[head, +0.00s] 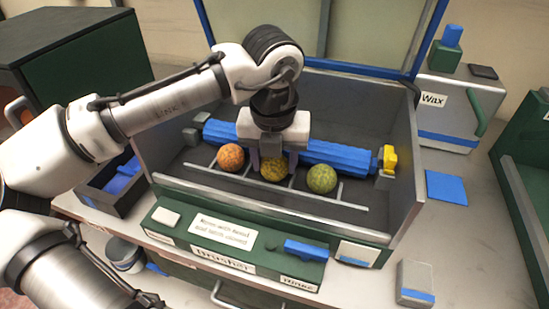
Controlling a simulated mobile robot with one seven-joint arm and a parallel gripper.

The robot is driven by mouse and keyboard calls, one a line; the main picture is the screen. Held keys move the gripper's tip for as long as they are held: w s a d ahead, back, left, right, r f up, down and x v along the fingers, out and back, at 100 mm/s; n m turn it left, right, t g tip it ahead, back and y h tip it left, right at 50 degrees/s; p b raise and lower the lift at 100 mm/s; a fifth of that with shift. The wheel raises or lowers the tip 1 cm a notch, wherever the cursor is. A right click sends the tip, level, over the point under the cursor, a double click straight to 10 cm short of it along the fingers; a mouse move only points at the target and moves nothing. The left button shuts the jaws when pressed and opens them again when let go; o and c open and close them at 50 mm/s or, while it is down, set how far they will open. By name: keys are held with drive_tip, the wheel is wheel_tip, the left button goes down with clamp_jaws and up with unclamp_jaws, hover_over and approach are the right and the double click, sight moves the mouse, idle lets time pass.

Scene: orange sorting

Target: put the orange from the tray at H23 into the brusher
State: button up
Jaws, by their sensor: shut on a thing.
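The brusher (223,257) is a grey open bin with a green labelled front and a blue roller (345,155) inside. My gripper (273,166) points down into it and is shut on a yellow mottled orange (272,171). The fingers cover its sides. This orange sits in the middle of a row, at the metal rack (300,194) in front of the roller. An orange-coloured one (230,157) is to its left and a greenish one (321,179) to its right. I cannot tell whether the held orange touches the rack. No tray marked H23 can be made out.
The brusher's clear lid (325,30) stands open behind. A box labelled Wax (455,105) and a blue square (446,187) are at the right. A dark bin with blue things (120,184) is at the left. The counter at the front right is mostly clear.

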sight(274, 166)
drive_tip(key=shift+f, duration=0.15)
drive_tip(key=o, duration=1)
drive_tip(key=r, duration=0.4)
drive_tip(key=s+r, duration=0.1)
drive_tip(key=r, duration=0.7)
drive_tip(key=shift+s+a+r, duration=0.1)
drive_tip(key=shift+s+r, duration=0.1)
